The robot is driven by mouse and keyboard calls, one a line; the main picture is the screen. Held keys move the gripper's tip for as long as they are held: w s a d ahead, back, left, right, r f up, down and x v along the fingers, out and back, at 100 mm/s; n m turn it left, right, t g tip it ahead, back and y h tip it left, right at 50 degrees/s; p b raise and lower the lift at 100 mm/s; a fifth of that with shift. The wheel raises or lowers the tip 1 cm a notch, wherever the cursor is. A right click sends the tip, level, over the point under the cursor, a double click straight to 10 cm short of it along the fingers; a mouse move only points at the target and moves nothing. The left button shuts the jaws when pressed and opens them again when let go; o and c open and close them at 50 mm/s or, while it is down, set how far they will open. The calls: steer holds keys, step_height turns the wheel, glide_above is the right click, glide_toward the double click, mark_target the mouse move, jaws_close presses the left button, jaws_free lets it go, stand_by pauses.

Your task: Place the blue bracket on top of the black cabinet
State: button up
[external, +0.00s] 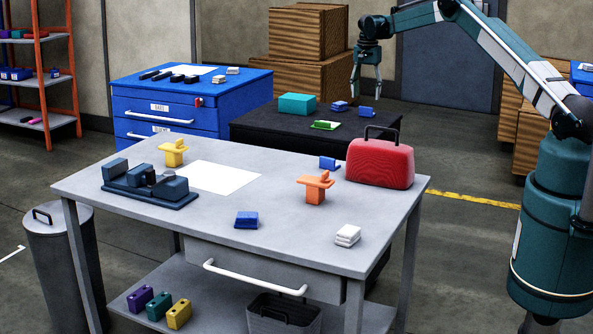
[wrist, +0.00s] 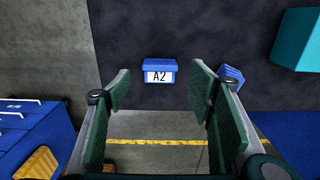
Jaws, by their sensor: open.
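The black cabinet (external: 290,132) stands behind the grey workbench, and its dark top fills much of the wrist view (wrist: 190,25). Two small blue pieces lie on it: one (external: 366,112) at the right and one (external: 339,106) beside it. In the wrist view, a blue piece labelled A2 (wrist: 160,64) shows beyond and between my fingers, and another (wrist: 231,74) is partly behind the right finger. Two more blue pieces lie on the bench, one in front (external: 246,220) and one near the toolbox (external: 328,163). I cannot tell which is the bracket. My gripper (external: 367,94) is open and empty above the cabinet top.
A teal box (external: 297,104) and a green item (external: 325,125) share the cabinet top. The workbench (external: 120,225) holds a red toolbox (external: 380,165), an orange part (external: 315,190) and a yellow part (external: 173,155). Wooden crates (external: 308,75) stand behind.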

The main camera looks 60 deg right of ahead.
steer(key=shift+r, duration=2.25)
